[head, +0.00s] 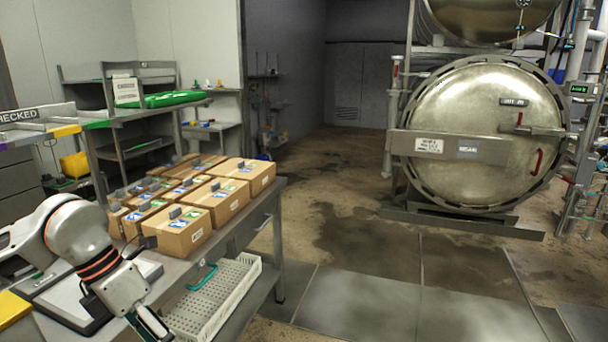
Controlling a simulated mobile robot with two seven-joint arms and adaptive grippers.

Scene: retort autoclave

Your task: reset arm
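My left arm (80,235), white with orange and dark rings, comes in from the left in the head view. It bends down over the front of the metal table (245,231) and runs out at the bottom edge. My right arm and gripper are out of view. The arm hides part of a flat pale plate with a dark frame (75,302) on the table. I cannot tell whether the arm touches anything.
Several cardboard boxes (229,206) stand on the table beside my arm. A white perforated basket (215,307) is below at the table's side, with a green handle (203,278). A large round autoclave door (487,95) is shut at the right. The floor (380,285) between is clear.

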